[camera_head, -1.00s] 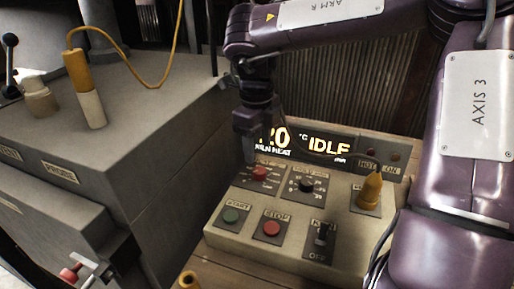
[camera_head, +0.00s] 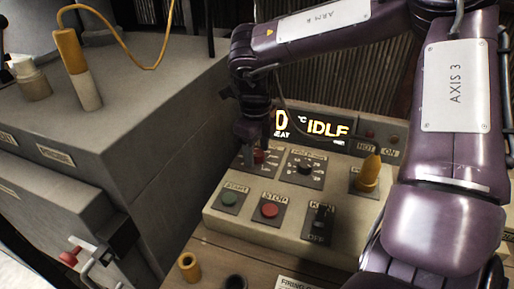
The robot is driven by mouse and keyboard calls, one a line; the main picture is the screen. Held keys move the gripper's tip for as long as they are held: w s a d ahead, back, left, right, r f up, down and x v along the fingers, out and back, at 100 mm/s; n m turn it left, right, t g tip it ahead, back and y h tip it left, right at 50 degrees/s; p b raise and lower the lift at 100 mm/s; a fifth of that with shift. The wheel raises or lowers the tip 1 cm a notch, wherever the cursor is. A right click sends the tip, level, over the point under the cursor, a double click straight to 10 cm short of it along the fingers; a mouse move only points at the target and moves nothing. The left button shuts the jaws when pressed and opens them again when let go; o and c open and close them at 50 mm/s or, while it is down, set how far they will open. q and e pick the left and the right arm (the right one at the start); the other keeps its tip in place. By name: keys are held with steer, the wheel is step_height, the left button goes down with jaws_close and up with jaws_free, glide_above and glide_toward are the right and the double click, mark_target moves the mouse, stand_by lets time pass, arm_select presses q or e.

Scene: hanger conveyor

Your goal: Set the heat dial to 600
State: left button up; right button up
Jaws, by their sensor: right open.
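The control panel (camera_head: 228,208) stands on a wooden bench. The display (camera_head: 327,130) reads IDLE, with a number ending in 0 that my right arm partly covers. My left gripper is not in view.
Green (camera_head: 230,198) and red (camera_head: 269,211) buttons, a key switch (camera_head: 319,220) and a yellow-orange knob (camera_head: 370,173) are close by on the panel. A grey machine housing (camera_head: 130,150) stands to the left. A yellow-and-white cylinder (camera_head: 78,70) with a cable stands on it.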

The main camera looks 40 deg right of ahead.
steer(key=c, duration=1)
steer(key=shift+o, duration=0.2)
